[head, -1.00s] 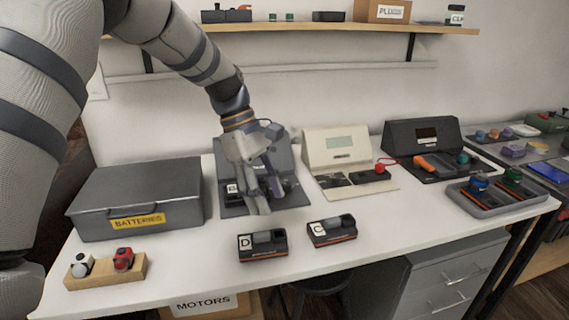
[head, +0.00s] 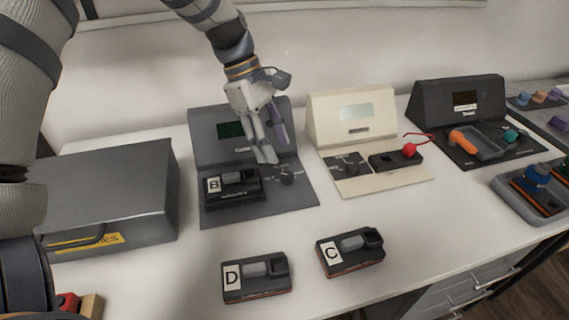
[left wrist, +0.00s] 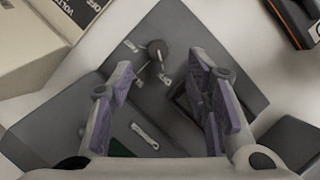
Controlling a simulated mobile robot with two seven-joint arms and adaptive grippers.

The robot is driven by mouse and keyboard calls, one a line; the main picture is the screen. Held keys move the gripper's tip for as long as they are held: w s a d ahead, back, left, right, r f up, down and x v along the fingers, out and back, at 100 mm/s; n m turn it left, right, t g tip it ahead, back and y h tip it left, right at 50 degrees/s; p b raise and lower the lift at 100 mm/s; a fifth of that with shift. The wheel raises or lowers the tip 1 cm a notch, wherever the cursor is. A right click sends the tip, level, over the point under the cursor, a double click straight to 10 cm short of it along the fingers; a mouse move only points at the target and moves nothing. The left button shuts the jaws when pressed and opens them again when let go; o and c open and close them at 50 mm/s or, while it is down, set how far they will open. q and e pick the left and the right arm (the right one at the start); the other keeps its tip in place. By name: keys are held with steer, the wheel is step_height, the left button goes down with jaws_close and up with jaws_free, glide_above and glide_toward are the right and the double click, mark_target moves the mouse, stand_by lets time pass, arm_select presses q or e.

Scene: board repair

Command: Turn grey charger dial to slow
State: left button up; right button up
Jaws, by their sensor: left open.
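The grey charger (head: 215,213) stands on the table, with a dark screen on its sloped back panel and battery pack B (head: 233,187) on its base. Its dark round dial (head: 286,174) is right of the pack, with small labels around it that I cannot read surely. My left gripper (head: 268,157) points down just behind and left of the dial, apart from it, open and empty. In the left wrist view the dial (left wrist: 157,50) lies ahead of the gap between the purple-padded fingers (left wrist: 162,80). My right gripper is out of view.
A cream charger (head: 415,180) stands right of the grey one, and a black charger (head: 480,160) beyond it. A grey battery box (head: 120,185) stands at left. Packs D (head: 255,278) and C (head: 350,252) lie in front. Clear tabletop lies between them.

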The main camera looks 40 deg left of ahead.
mark_target(287, 174)
arm_select(q)
steer(key=x, duration=0.6)
steer(key=shift+w+d+f, duration=0.1)
steer(key=shift+f, duration=0.25)
jaws_close()
steer(key=m+g, duration=0.1)
steer(key=m, duration=0.1)
steer(key=m+g, duration=0.1)
steer(key=m, duration=0.2)
steer(key=shift+w+m, duration=0.2)
steer(key=shift+m, duration=0.1)
steer(key=m+g+y, duration=0.1)
steer(key=m, duration=0.2)
steer(key=m+g+b, duration=0.1)
steer(key=m, duration=0.1)
steer(key=shift+w+d+m+y, duration=0.1)
steer(key=shift+w+m+y, duration=0.05)
steer(key=shift+m+y, duration=0.25)
steer(key=shift+m, duration=0.3)
